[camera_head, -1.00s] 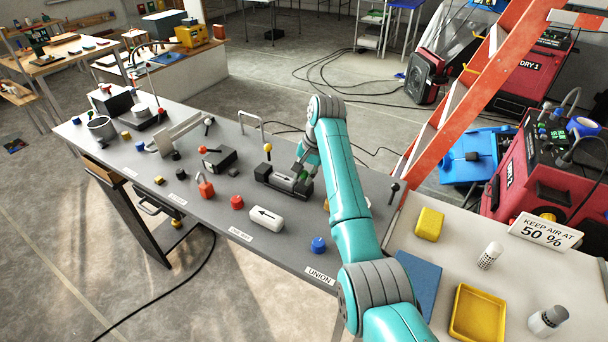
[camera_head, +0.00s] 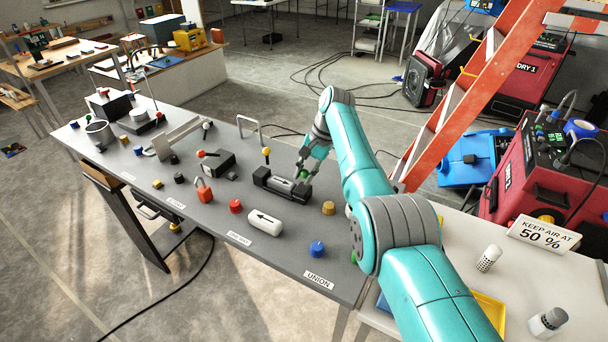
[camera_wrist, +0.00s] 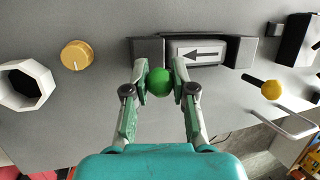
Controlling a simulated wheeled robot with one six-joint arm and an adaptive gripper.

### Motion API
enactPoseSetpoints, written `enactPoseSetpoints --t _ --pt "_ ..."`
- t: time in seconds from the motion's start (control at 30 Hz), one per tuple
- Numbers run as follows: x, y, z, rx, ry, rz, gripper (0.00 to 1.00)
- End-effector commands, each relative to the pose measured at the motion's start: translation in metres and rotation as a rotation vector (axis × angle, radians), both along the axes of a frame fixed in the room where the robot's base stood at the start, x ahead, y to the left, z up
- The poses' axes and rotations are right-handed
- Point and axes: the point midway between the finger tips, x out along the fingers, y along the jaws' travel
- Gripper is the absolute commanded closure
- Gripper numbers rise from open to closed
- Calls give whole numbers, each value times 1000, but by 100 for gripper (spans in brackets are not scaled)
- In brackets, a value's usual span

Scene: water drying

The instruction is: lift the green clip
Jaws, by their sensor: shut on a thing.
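The green clip shows in the wrist view as a round green knob (camera_wrist: 159,82) between my fingertips. My gripper (camera_wrist: 160,80) is shut on it, one finger on each side. In the head view my gripper (camera_head: 304,170) is at the right end of the black cradle (camera_head: 268,181), with a small bit of green (camera_head: 303,174) at its tips. The cradle holds a grey-white cartridge with an arrow (camera_wrist: 200,53). Whether the clip still touches the cradle I cannot tell.
A yellow-brown knob (camera_head: 328,208), a white cylinder with an arrow (camera_head: 265,222) and a blue knob (camera_head: 317,249) stand on the grey bench nearby. A yellow ball-topped lever (camera_head: 266,152) rises behind the cradle. The orange ladder (camera_head: 460,110) stands beyond the bench's right end.

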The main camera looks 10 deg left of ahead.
Motion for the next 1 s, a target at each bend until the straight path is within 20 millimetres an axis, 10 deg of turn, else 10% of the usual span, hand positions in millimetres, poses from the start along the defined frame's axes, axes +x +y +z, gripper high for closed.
enactPoseSetpoints --t 0.37,0.4,0.5,1.0 --pt "-2 1 1 5 11 3 100" --pt "-2 1 1 4 11 3 70" --pt "-2 1 1 4 11 3 49" --pt "3 -6 18 4 7 1 49"
